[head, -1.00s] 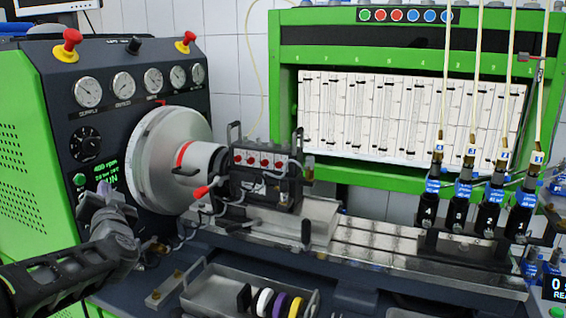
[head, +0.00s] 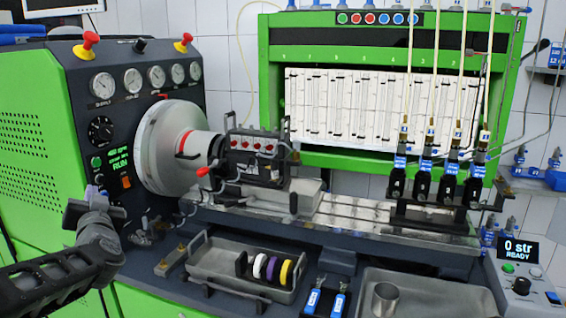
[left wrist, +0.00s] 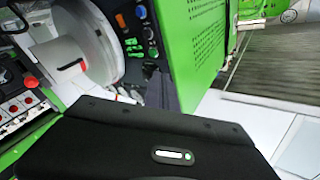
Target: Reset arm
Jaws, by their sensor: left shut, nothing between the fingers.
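My left gripper (head: 92,204) is at the left of the head view, in front of the bench's control panel. It is shut and holds nothing, and its arm comes up from the lower left corner. My right gripper is in neither view.
The green and black bench (head: 30,135) carries a large grey disc (head: 158,150) and a pump (head: 258,155). Several black injectors (head: 423,185) stand at the right.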

